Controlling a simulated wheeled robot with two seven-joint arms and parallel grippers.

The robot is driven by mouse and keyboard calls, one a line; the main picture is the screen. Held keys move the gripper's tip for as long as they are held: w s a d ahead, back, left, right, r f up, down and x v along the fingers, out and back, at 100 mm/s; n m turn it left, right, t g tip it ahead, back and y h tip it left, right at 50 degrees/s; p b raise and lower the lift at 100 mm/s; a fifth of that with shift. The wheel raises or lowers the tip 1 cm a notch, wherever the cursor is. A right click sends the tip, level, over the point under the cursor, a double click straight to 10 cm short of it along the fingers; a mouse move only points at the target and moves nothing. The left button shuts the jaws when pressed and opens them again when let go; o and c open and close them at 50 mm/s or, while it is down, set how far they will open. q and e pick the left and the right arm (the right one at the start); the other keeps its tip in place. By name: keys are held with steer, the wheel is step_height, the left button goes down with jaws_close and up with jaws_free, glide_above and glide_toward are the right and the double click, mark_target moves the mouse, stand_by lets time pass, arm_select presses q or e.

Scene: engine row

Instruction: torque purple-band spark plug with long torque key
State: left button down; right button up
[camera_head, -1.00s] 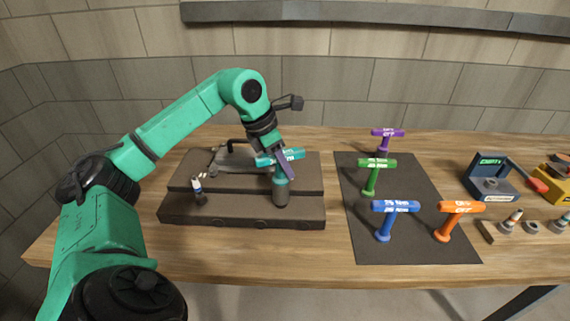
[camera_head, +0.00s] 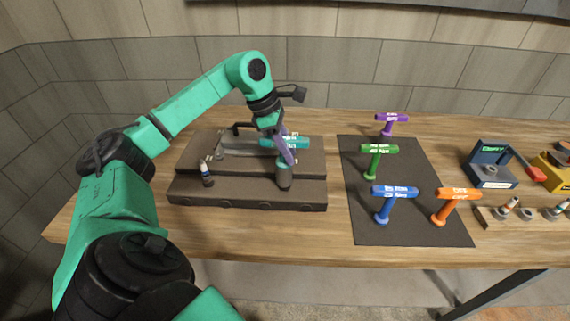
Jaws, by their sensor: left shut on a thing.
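My left gripper (camera_head: 284,147) is shut on the teal handle of a T-shaped torque key (camera_head: 299,143) above the right part of the dark engine block (camera_head: 235,188). A grey cylinder (camera_head: 284,178) stands upright directly below the handle on the block; the fingers hide how the two join. A spark plug (camera_head: 207,172) with a white and dark blue band stands at the block's left. I cannot make out a purple band on any plug; the spot under the key is hidden. My right gripper is not in view.
Farther right are a blue device (camera_head: 490,166) and a rack of plugs (camera_head: 511,207). Bare wood separates block and mat.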

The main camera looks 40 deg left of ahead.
arm_select(q)
step_height(320, 180, up, 12)
steer(key=p, duration=1)
steer(key=shift+f, duration=0.25)
